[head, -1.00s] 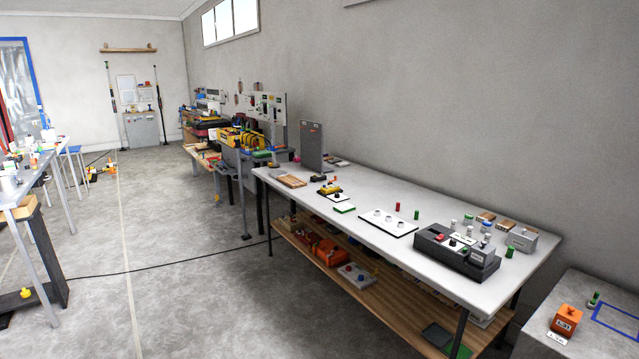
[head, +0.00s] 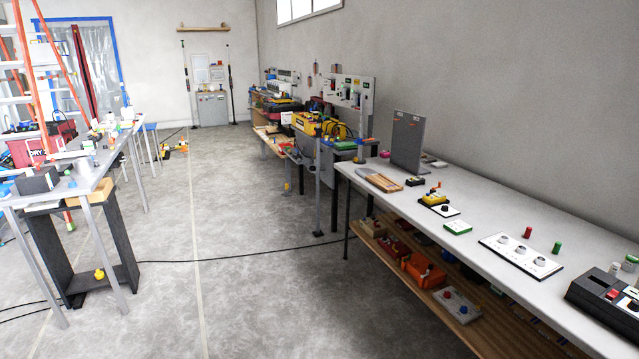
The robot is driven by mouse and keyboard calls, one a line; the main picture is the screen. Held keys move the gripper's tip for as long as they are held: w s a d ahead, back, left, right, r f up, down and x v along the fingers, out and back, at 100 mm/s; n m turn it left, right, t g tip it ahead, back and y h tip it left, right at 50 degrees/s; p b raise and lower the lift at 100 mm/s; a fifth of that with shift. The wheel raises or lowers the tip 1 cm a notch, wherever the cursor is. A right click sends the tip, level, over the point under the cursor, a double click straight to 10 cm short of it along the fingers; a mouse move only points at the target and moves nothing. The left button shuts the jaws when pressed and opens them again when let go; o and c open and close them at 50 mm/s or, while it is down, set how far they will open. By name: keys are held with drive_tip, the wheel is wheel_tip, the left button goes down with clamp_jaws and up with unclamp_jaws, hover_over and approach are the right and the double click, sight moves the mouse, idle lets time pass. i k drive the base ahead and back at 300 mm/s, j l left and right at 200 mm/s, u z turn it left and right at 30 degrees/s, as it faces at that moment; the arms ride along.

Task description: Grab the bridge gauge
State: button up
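I cannot tell for sure which object is the bridge gauge. Small devices stand on the long white table (head: 480,215) at the right. Among them are a yellow-and-black device (head: 433,200), a white plate with round knobs (head: 521,254) and a dark grey box with a red part (head: 608,298), cut by the right edge. My gripper is not in view.
A wooden shelf below the white table holds an orange box (head: 423,270). A tall grey panel (head: 407,142) stands on the table. A left bench (head: 75,180) and an orange ladder (head: 40,90) are opposite. A black cable (head: 240,254) crosses the open floor.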

sight(417, 181)
drive_tip(key=i, duration=1.45)
drive_tip(key=i+j, duration=0.1)
drive_tip(key=i, duration=2.85)
drive_tip(key=z, duration=0.05)
